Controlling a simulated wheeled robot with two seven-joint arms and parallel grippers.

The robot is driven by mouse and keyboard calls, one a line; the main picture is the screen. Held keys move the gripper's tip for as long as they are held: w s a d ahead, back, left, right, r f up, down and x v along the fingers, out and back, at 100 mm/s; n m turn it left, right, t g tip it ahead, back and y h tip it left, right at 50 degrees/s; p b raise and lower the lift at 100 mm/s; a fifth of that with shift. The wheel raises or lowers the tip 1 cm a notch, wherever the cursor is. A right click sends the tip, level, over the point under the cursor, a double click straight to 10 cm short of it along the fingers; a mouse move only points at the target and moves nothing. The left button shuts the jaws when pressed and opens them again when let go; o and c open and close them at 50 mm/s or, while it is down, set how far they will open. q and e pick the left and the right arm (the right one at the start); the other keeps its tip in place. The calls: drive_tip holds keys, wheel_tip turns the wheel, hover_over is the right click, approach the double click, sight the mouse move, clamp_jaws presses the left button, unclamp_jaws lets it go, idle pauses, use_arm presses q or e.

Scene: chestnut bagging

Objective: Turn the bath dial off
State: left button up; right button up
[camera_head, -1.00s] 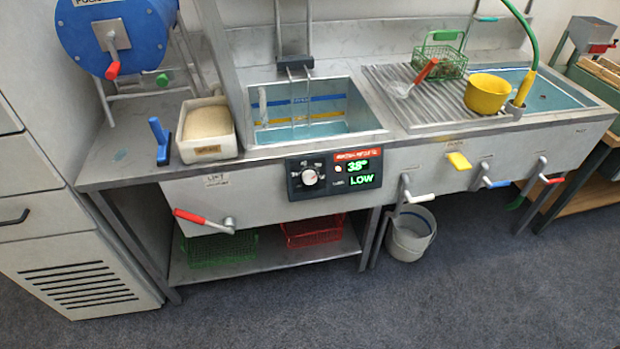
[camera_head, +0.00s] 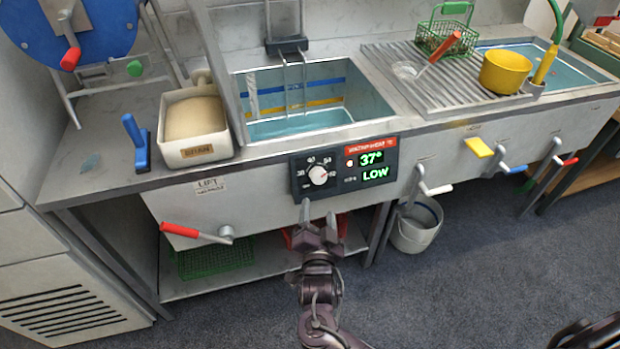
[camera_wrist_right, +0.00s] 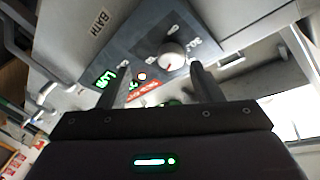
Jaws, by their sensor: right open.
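The bath dial (camera_head: 318,175) is a round white knob on a black panel (camera_head: 299,187) on the front of the steel bench. The lit display (camera_head: 374,167) beside it reads 37° and LOW. My right gripper (camera_head: 318,212) is open and empty, just below and in front of the dial. In the right wrist view the dial (camera_wrist_right: 173,57) lies beyond the fingertips, between the two fingers (camera_wrist_right: 160,82) but closer to the right one. A red mark shows on the knob. My left gripper is not in view.
The bath (camera_head: 300,125) with a wire frame is above the panel. A red-handled lever (camera_head: 195,232) sticks out at left, and white (camera_head: 435,188) and yellow (camera_head: 479,148) levers at right. A grey bucket (camera_head: 417,225) stands on the floor.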

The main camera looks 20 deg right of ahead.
sight(320, 178)
drive_tip(key=shift+m, duration=0.6)
drive_tip(key=w, duration=0.2)
drive_tip(key=w+d+r, duration=0.1)
drive_tip(key=w, duration=0.1)
drive_tip(key=w+d+r, duration=0.1)
drive_tip(key=w, duration=0.1)
drive_tip(key=shift+w+r, duration=0.25)
drive_tip(key=shift+w, duration=0.05)
drive_tip(key=shift+w+d, duration=0.1)
drive_tip(key=shift+w, duration=0.3)
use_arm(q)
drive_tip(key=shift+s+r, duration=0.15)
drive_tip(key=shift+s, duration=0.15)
use_arm(e)
drive_tip(key=shift+f, duration=0.1)
drive_tip(key=c, duration=1)
